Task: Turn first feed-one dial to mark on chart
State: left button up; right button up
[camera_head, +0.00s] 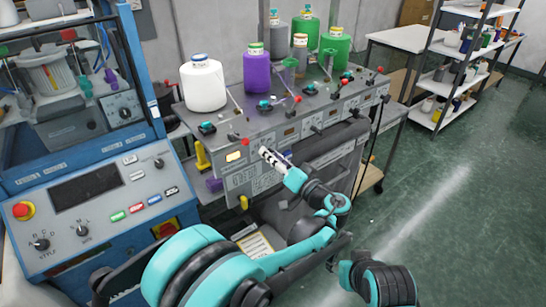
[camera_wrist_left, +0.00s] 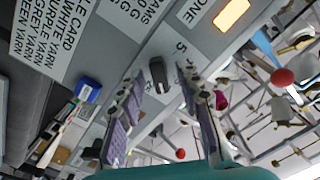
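The feed-one dial, a dark knob (camera_wrist_left: 158,74), sits on the grey machine panel (camera_wrist_left: 130,62) in the left wrist view, with a printed 5 beside it. My left gripper (camera_wrist_left: 163,88) is open, its two fingers on either side of the dial; contact cannot be told. In the head view, my left gripper (camera_head: 264,152) reaches the front panel of the first feed unit and hides the dial. The chart, a white card listing yarn colours (camera_wrist_left: 62,38), is left of the dial in the wrist view, partly cut off.
A lit orange display (camera_head: 234,156) is beside the gripper. White (camera_head: 203,85) and purple (camera_head: 257,70) yarn cones stand above the panel, with several others. A blue machine with a control console (camera_head: 90,200) stands at left. Green floor is free at right.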

pick_arm(q)
notch_tip(320, 180, up, 10)
dwell(0.6)
